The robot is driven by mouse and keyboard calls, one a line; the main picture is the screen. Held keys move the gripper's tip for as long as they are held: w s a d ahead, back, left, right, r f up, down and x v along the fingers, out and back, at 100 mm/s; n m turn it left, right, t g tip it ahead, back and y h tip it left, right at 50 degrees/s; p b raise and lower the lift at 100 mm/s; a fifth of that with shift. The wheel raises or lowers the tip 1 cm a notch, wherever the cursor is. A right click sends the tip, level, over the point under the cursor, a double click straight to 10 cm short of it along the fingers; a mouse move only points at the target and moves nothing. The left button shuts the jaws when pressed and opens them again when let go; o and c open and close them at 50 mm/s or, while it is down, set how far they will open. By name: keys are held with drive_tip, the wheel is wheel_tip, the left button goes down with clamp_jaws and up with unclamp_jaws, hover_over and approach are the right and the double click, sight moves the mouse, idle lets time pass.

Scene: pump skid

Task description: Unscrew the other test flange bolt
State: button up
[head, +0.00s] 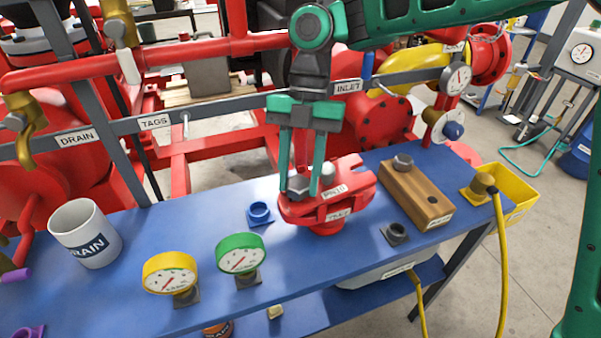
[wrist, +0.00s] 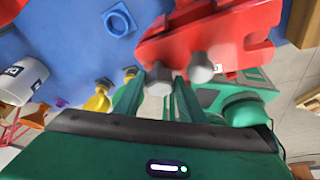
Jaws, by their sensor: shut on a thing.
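The red test flange (head: 335,213) stands on the blue bench, and its red body also fills the top of the wrist view (wrist: 225,28). My gripper (head: 299,183) points down at its left side, shut on a grey hex bolt (head: 298,188); that bolt is between my fingertips in the wrist view (wrist: 160,82). I cannot tell how far its shank sits in the flange. A second grey bolt (head: 327,174) stands on the flange just to the right, close to my fingers, also in the wrist view (wrist: 199,68).
A wooden block (head: 415,190) to the right holds a grey bolt (head: 402,162) and has one open hole. A blue ring fitting (head: 260,213), green gauge (head: 240,254), yellow gauge (head: 170,272) and mug (head: 86,234) stand to the left. A yellow tray (head: 515,190) is at the right edge.

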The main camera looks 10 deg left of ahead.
sight(299, 183)
drive_tip(key=o, duration=1.1)
drive_tip(key=shift+d+f, duration=0.1)
drive_tip(key=shift+d, duration=0.2)
drive_tip(key=shift+o, duration=0.2)
drive_tip(key=shift+a, duration=0.1)
drive_tip(key=shift+r, duration=0.35)
drive_tip(key=r, duration=0.4)
drive_tip(key=shift+s+a, duration=0.15)
drive_tip(key=shift+s, duration=0.15)
drive_tip(key=s+a+r, duration=0.5)
drive_tip(key=s+r, duration=0.1)
drive_tip(key=s, duration=0.3)
drive_tip(key=shift+s+r, duration=0.15)
drive_tip(key=shift+s, duration=0.15)
